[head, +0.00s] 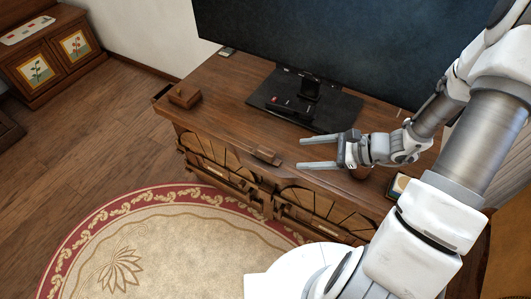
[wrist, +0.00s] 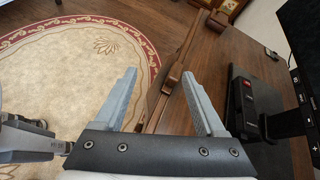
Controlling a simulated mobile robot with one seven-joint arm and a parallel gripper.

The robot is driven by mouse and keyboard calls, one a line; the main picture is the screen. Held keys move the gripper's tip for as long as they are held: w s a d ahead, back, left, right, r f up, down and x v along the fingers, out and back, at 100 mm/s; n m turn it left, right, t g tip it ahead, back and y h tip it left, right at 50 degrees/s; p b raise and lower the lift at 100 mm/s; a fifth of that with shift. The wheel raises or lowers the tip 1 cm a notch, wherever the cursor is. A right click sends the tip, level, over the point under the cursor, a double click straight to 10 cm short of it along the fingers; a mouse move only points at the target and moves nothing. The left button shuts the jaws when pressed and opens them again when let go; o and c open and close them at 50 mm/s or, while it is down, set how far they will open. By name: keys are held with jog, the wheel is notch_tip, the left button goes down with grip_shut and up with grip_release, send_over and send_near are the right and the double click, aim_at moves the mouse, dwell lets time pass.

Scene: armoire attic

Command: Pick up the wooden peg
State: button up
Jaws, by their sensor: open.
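A small brown wooden piece (head: 265,156), which looks like the peg, lies at the front edge of the wooden cabinet top (head: 225,110) in the head view. In the wrist view a wooden piece (wrist: 172,76) shows between and beyond my fingertips, closer to the right one. My gripper (head: 302,153) is open and empty above the cabinet's front edge, to the right of the piece and pointing left towards it. Its two fingers also show wide apart in the wrist view (wrist: 160,73). No contact between fingers and piece is visible.
A wooden box (head: 184,97) sits at the cabinet's left end. A large screen (head: 350,55) on a black base (head: 290,104) stands behind my gripper, with small items on the base. A brown rounded object (head: 361,173) and a small framed item (head: 398,185) are at right. A rug (head: 160,250) lies in front.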

notch_tip(320, 180, down, 5)
jog(key=w+d+m+t, duration=0.2)
jog(key=d+m+t, duration=0.1)
jog(key=m, duration=0.2)
jog(key=b, duration=0.3)
send_near(272, 153)
jog(key=x, duration=0.7)
jog(key=shift+w+a+r, duration=0.15)
jog(key=b+x, duration=0.1)
jog(key=x, duration=0.1)
jog(key=b+x, duration=0.1)
jog(key=x, duration=0.1)
jog(key=shift+f, duration=0.35)
jog(key=shift+w+a, duration=0.2)
jog(key=shift+a, duration=0.15)
grip_shut()
